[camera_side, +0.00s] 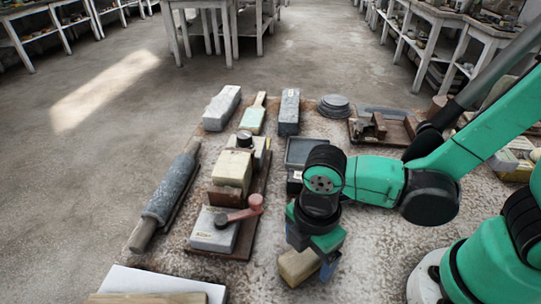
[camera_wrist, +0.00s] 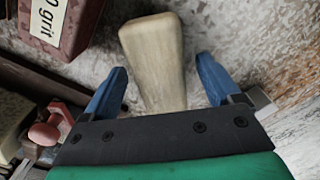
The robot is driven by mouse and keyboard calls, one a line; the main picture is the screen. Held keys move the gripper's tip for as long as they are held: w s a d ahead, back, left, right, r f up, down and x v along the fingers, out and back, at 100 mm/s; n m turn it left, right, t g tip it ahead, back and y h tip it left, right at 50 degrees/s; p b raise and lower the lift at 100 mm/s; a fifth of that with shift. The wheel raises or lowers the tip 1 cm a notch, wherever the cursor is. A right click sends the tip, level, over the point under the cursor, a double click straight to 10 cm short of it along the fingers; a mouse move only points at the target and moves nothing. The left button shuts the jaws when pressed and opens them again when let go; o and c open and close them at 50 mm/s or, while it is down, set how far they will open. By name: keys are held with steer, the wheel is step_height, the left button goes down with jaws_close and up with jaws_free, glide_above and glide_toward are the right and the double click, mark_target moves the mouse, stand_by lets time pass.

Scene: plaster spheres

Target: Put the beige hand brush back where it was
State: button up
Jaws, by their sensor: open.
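The beige hand brush (camera_side: 297,267), a plain pale block in these views, lies on the speckled bench top at the front, under my gripper (camera_side: 313,257). In the wrist view the beige brush (camera_wrist: 153,58) runs lengthwise between the two blue fingers of my gripper (camera_wrist: 162,88). The fingers are open, with a gap on each side of the brush. Its near end is hidden behind the dark gripper body. I cannot tell whether it has bristles.
A board with a red-handled clamp (camera_side: 240,213) stands left of my gripper. A grey roller (camera_side: 170,190) lies further left. Grey blocks (camera_side: 289,112) and a pale green brush (camera_side: 252,117) lie behind. A dark red grit block (camera_wrist: 60,22) is close by.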

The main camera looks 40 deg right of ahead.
mark_target(309, 250)
steer(key=shift+r, duration=0.1)
step_height(309, 250, up, 12)
steer(key=w+d+m+t, duration=0.3)
steer(key=d+m, duration=0.3)
steer(key=m, duration=0.3)
steer(key=w+d+m+t, duration=0.4)
steer(key=d+m, duration=0.3)
steer(key=m, duration=0.2)
steer(key=shift+f, duration=0.3)
stand_by(0.4)
